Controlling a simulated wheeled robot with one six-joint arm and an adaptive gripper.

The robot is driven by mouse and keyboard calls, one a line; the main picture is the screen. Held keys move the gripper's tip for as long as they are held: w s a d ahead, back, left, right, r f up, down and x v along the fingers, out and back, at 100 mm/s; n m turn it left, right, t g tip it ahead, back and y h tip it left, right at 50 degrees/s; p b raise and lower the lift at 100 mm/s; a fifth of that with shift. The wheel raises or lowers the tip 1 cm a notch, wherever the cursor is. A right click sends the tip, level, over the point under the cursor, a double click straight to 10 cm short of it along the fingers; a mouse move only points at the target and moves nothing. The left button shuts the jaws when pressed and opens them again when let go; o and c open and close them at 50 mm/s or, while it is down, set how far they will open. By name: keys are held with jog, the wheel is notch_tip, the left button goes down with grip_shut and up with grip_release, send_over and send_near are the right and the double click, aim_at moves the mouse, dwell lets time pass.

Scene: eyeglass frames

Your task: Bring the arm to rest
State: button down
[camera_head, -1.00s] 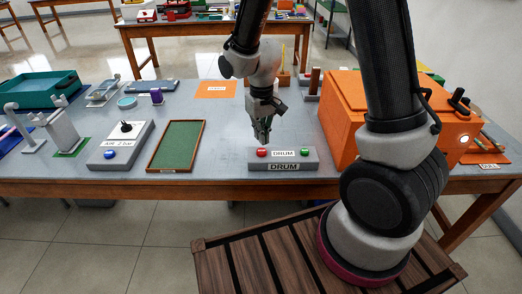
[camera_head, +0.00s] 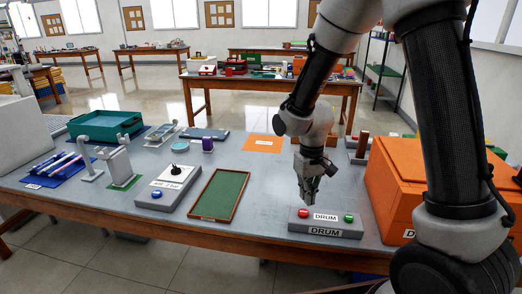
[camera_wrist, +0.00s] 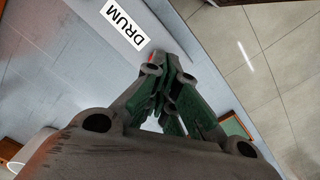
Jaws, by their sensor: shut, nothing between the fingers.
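My gripper (camera_head: 308,199) is shut and empty. It points down above the table (camera_head: 150,222), just behind and over the red-button end of the grey DRUM box (camera_head: 326,231). The box has a red button (camera_head: 304,212) on its left and a green button (camera_head: 348,217) on its right. In the wrist view my closed green-padded fingers (camera_wrist: 165,95) fill the middle, with the DRUM label (camera_wrist: 125,24) beyond them at the top. I cannot tell whether the fingertips touch the box.
A large orange box (camera_head: 395,185) stands right of the gripper. A green-lined tray (camera_head: 219,195) and an AIR control box (camera_head: 168,188) lie to the left. An orange sheet (camera_head: 263,144) lies behind. A teal bin (camera_head: 105,124) and metal stands are farther left.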

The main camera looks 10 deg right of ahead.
jog(key=shift+s+d+f+g, duration=0.1)
jog(key=shift+s+d+g, duration=0.15)
jog(key=shift+s, duration=0.35)
jog(key=shift+s+d+g, duration=0.2)
jog(key=shift+s+g, duration=0.05)
jog(key=shift+s, duration=0.3)
jog(key=s+d+r+m+t, duration=0.1)
jog(key=s+d+r+t, duration=0.1)
jog(key=s+d+r, duration=0.2)
jog(key=s+d+r+t, duration=0.2)
jog(key=s+d+r, duration=0.3)
jog(key=r, duration=0.6)
jog(key=s+d+r+m+t, duration=0.1)
jog(key=s+d+r, duration=0.3)
jog(key=s+r, duration=0.3)
jog(key=shift+d+r+m+t, duration=0.3)
jog(key=shift+d+r+t, duration=0.1)
jog(key=shift+r, duration=0.25)
jog(key=shift+s, duration=0.1)
